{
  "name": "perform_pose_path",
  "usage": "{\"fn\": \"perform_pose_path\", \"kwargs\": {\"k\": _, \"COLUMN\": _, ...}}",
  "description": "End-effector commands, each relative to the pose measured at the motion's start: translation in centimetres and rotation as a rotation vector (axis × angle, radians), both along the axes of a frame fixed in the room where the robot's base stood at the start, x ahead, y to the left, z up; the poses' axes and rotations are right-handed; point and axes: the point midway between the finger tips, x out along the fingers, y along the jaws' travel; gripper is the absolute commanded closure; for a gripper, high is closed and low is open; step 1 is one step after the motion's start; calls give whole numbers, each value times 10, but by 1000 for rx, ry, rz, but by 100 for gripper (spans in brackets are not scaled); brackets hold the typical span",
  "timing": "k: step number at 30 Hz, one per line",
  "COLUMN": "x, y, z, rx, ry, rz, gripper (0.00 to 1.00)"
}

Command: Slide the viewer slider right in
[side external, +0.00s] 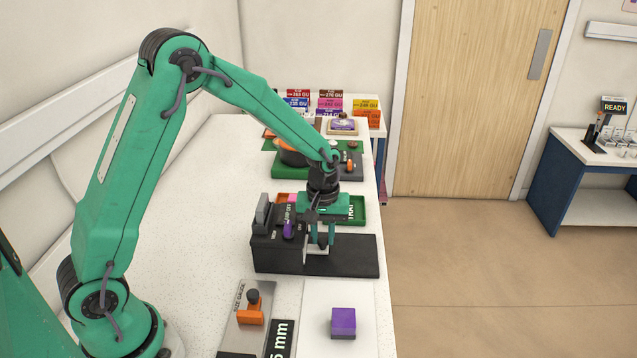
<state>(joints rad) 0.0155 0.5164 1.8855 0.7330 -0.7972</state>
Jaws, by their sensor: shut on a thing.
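The viewer (277,258) is a black device with an upright block at its left and a low flat base reaching to the right. A purple piece (288,229) sits on the face of its block. My gripper (322,245) points down over the base, just right of the block, with its teal fingers shut on the viewer slider. The slider is mostly hidden by the fingers and only a thin pale edge (305,246) shows beside them. I cannot tell from this view how far in the slider sits.
In front are an orange-handled size gauge (249,318) and a purple cube (343,321) on a white sheet. Behind the viewer are a green tray (357,209) and a green stand (291,173). Colored label cards (330,104) stand at the back. The table's right edge is close to the viewer base.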

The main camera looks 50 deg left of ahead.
Motion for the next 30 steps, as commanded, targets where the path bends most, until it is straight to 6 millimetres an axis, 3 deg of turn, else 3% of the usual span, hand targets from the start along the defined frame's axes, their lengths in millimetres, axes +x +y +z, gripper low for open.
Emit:
{"fn": "perform_pose_path", "kwargs": {"k": 8, "x": -4, "y": 5, "z": 2, "rx": 1, "ry": 9, "rz": 9, "gripper": 100}}
{"fn": "perform_pose_path", "kwargs": {"k": 9, "x": -4, "y": 5, "z": 2, "rx": 0, "ry": 10, "rz": 9, "gripper": 74}}
{"fn": "perform_pose_path", "kwargs": {"k": 12, "x": -4, "y": 5, "z": 1, "rx": 0, "ry": 10, "rz": 8, "gripper": 56}}
{"fn": "perform_pose_path", "kwargs": {"k": 23, "x": -3, "y": 4, "z": 0, "rx": 0, "ry": 11, "rz": 8, "gripper": 56}}
{"fn": "perform_pose_path", "kwargs": {"k": 30, "x": 8, "y": -7, "z": -1, "rx": 0, "ry": 11, "rz": 4, "gripper": 56}}
